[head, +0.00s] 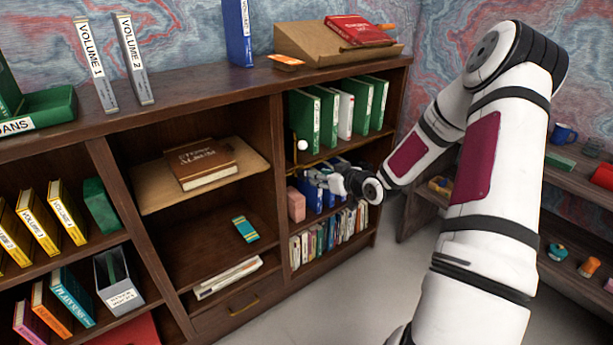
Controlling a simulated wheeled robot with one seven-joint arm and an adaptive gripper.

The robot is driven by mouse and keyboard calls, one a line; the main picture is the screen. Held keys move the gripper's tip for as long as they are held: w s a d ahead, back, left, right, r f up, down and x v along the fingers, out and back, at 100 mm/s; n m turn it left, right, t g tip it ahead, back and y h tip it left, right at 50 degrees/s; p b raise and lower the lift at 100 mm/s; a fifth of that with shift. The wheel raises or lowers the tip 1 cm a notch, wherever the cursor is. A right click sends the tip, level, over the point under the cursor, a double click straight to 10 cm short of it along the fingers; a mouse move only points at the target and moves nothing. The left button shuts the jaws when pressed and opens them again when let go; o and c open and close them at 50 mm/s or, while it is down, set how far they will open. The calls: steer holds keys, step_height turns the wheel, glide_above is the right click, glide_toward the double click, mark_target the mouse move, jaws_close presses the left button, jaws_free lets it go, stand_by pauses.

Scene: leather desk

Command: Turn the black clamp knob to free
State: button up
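I cannot make out the black clamp knob in the head view; it is too small or hidden. My arm reaches in from the right, and my gripper (326,178) is at the right-hand bookcase compartment, in front of several blue books (311,195) on the middle shelf. The gripper is small and partly merges with the dark and blue things behind it, so I cannot tell whether its fingers are open or touch anything. A small white ball (302,145) shows just above and left of the gripper, near the shelf above.
The wooden bookcase (210,88) surrounds the gripper with shelves and uprights. Green books (372,103) stand above it, a pink block (296,204) is to its left, and a row of thin books (328,232) is below. Open floor (375,262) lies in front.

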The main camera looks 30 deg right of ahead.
mark_target(305, 172)
steer(key=b+x, duration=0.1)
steer(key=x, duration=0.7)
steer(key=shift+s, duration=0.1)
jaws_close()
